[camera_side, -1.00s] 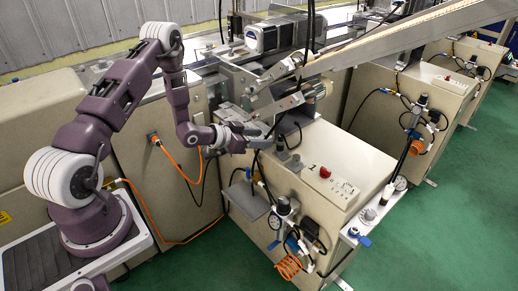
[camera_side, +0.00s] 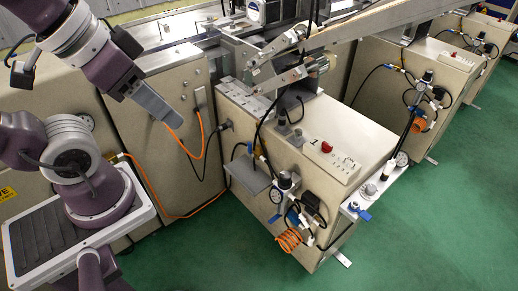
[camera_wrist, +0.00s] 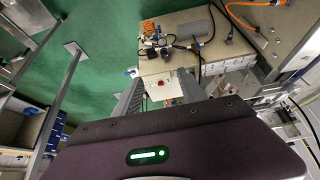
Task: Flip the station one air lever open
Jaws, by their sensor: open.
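The nearest station cabinet (camera_side: 350,235) carries air fittings on its front. One blue lever (camera_side: 363,215) sits on the bracket at its right corner, and another blue part (camera_side: 275,220) is beside the left regulator and gauge. I cannot tell which is the station one air lever, or its exact setting. In the wrist view small blue parts show among the fittings, one at the cabinet's edge (camera_wrist: 132,72). My gripper (camera_side: 172,116) is raised well left of the cabinet, apart from both levers. In the wrist view its two grey fingers stand apart, empty (camera_wrist: 160,92).
An orange hose (camera_side: 290,239) coils below the fittings, and a grey plate (camera_side: 248,174) juts from the cabinet's left. An orange cable (camera_side: 150,205) runs to the floor near my base. A red button (camera_side: 326,147) is on top. Green floor (camera_side: 430,235) is clear at right.

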